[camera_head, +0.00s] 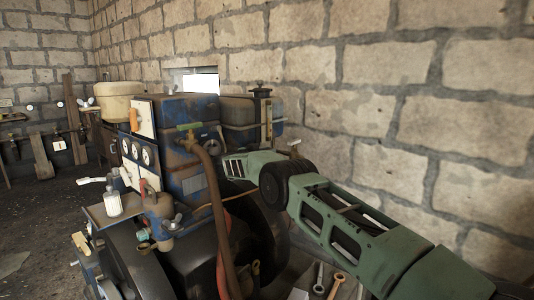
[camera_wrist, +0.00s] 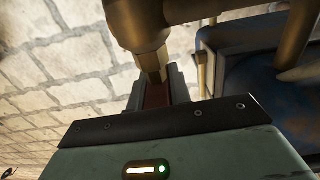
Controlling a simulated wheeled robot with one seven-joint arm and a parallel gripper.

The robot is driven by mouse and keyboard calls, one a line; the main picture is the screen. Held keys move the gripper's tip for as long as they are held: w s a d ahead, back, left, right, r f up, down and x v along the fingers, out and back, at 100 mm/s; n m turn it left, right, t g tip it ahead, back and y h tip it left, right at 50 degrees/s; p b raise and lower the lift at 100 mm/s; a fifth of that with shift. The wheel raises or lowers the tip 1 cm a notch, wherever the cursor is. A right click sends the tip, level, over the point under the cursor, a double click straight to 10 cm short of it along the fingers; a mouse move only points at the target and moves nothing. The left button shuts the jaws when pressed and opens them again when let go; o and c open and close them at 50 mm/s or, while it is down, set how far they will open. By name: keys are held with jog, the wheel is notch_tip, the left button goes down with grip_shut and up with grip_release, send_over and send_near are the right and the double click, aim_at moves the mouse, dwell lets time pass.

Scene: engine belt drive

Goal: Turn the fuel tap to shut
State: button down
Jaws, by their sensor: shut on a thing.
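In the wrist view a brass fitting, which looks like the fuel tap (camera_wrist: 147,52), comes down from the top with a faceted part. Its lower end sits between the two dark fingers of my gripper (camera_wrist: 157,92), which is shut on it. The fingers partly hide that end, so I cannot tell which way the tap is turned. In the head view my green arm reaches in from the lower right to beside the blue tank (camera_head: 238,112). The fingertips and the held part are hidden there.
The blue engine housing (camera_head: 190,107) with gauges stands left of my arm. A brown hose (camera_head: 215,200) hangs in front of it. Wrenches (camera_head: 319,278) lie low beside my arm. A block wall (camera_head: 410,90) is close behind and right. Open floor (camera_head: 45,215) shows at left.

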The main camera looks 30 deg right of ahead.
jog(key=shift+r, duration=0.15)
jog(key=c, duration=1.3)
grip_release()
jog(key=shift+s+a, duration=0.1)
jog(key=shift+a, duration=0.25)
jog(key=b+v, duration=0.3)
jog(key=v, duration=1.3)
jog(key=shift+s+a, duration=0.15)
jog(key=shift+a, duration=0.15)
